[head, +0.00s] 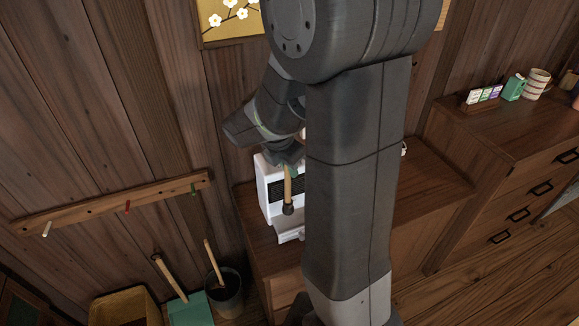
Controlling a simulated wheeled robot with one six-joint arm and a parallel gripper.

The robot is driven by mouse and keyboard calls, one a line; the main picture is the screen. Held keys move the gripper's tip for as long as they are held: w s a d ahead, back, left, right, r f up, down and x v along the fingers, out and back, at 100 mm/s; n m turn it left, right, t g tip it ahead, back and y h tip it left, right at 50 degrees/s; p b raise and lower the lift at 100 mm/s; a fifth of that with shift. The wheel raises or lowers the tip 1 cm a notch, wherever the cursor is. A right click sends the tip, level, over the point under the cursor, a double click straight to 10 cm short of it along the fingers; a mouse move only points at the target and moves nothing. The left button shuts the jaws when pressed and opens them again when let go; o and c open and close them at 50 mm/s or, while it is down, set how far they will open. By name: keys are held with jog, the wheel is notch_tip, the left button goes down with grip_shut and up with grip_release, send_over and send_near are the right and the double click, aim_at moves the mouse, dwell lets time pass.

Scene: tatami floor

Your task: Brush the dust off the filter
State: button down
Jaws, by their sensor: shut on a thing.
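My gripper (287,165) is shut on a brush (287,187) with a pale wooden handle. The brush hangs roughly upright, its dark head (288,209) pointing down. Behind it stands a white appliance (264,199) with a dark panel (275,188), which may be the filter. The brush overlaps the front of the appliance in the head view; I cannot tell whether its head touches anything. A white flap or tray (290,236) sticks out low at the front. My arm hides the right part of the appliance. Dust is too small to make out.
The appliance stands on a wooden cabinet (430,190) with clear top to the right. A higher chest (520,125) holds small boxes (484,94), a green carton (513,88) and a striped mug (536,84). A peg rail (115,203), bin (226,293) and dustpan (188,309) are at left.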

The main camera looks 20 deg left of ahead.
notch_tip(320, 180, up, 2)
jog(key=shift+r+p, duration=0.25)
jog(key=shift+p, duration=0.6)
